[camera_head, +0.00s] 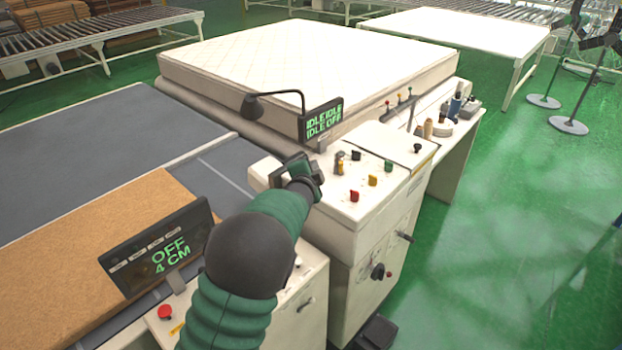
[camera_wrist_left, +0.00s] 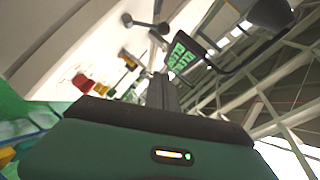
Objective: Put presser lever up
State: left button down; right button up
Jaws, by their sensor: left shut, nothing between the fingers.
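My left gripper (camera_head: 302,172) is above the near left part of the white control cabinet (camera_head: 345,208), close to the small display. Its fingers are together with nothing between them; in the left wrist view the shut fingers (camera_wrist_left: 162,92) point up the picture. Beyond the fingertips in that view is a metal lever with rounded ends (camera_wrist_left: 150,27); the fingers look apart from it. I cannot tell for sure whether it is the presser lever. In the head view my gripper and forearm hide part of the cabinet. My right gripper is not in view.
Red (camera_head: 354,195), yellow and green knobs stand on the cabinet top. A display (camera_head: 322,120) reading IDLE and OFF and a black lamp (camera_head: 252,106) are just behind my gripper. A mattress (camera_head: 310,58) lies behind. A second display (camera_head: 160,248) reads OFF, 4 CM.

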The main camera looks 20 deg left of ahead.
pick_arm(q)
jog(key=s+a+b, duration=0.1)
jog(key=s+a, duration=0.2)
jog(key=s, duration=0.1)
jog(key=s+d+f+n+g+h, duration=0.1)
jog(key=s+d+f+n+g, duration=0.2)
jog(key=s+f, duration=0.3)
jog(key=s+d+f+n+g+h+b, duration=0.1)
jog(key=s+d+f+n+g, duration=0.2)
jog(key=s+f, duration=0.4)
jog(key=s+d+f+n+g+h+b, duration=0.1)
jog(key=s+d+f+n+g, duration=0.2)
jog(key=s, duration=1.7)
jog(key=shift+s+d+f+n+g, duration=0.4)
jog(key=shift+f+n+g, duration=0.6)
jog(key=shift+f+g, duration=0.6)
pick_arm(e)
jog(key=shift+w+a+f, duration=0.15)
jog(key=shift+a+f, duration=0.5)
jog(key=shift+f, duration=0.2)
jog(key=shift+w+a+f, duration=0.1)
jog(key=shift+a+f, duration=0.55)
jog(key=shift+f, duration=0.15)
